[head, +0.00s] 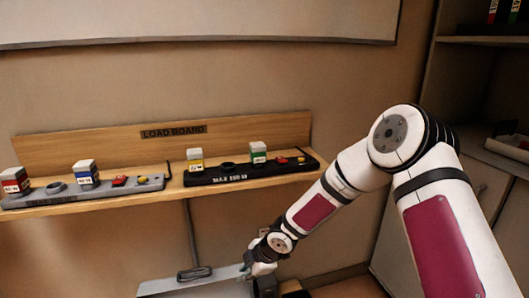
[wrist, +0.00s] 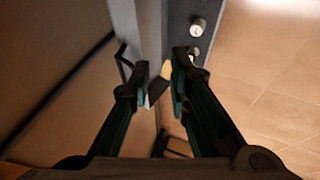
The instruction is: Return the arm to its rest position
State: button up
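My arm is white with dark red panels and reaches from the right side of the head view down to the lower middle. My gripper (head: 262,272) is low, below the wooden shelf and beside a pale grey surface (head: 205,287). In the wrist view my gripper (wrist: 162,68) points downward with its two dark green fingers apart. The gap between the fingertips is narrow and nothing is clearly held there. A grey upright part and the floor show beyond the fingers.
The wooden shelf (head: 100,203), marked LOAD BOARD, carries a grey strip (head: 85,195) and a black strip (head: 250,173) with small coloured blocks. A cabinet (head: 490,185) stands right, behind my arm. Tiled floor (wrist: 275,90) shows right in the wrist view.

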jog(key=s+d+r+m+h, duration=0.3)
jog(key=d+r+m+h, duration=0.2)
jog(key=d+r, duration=0.95)
jog(key=s+d+r+m+h, duration=0.3)
jog(key=s+d+r+m, duration=0.3)
jog(key=s+d+r, duration=0.3)
jog(key=s+d+r+m+g, duration=0.1)
jog(key=s+d+r+m, duration=0.1)
jog(key=s+r+m, duration=0.3)
jog(key=s+d+r, duration=0.1)
jog(key=s+r, duration=0.1)
jog(key=s, duration=0.6)
jog(key=s+a+r+m+g+y, duration=0.1)
jog(key=s+m+y, duration=0.15)
jog(key=s, duration=0.65)
jog(key=s+a+m+g+y, duration=0.1)
jog(key=s+m, duration=0.2)
jog(key=s, duration=0.6)
notch_tip(320, 180, up, 27)
jog(key=t+p, duration=0.4)
jog(key=p, duration=2.1)
jog(key=shift+w+d+h, duration=0.2)
jog(key=shift+w+h, duration=0.15)
jog(key=shift+f, duration=0.1)
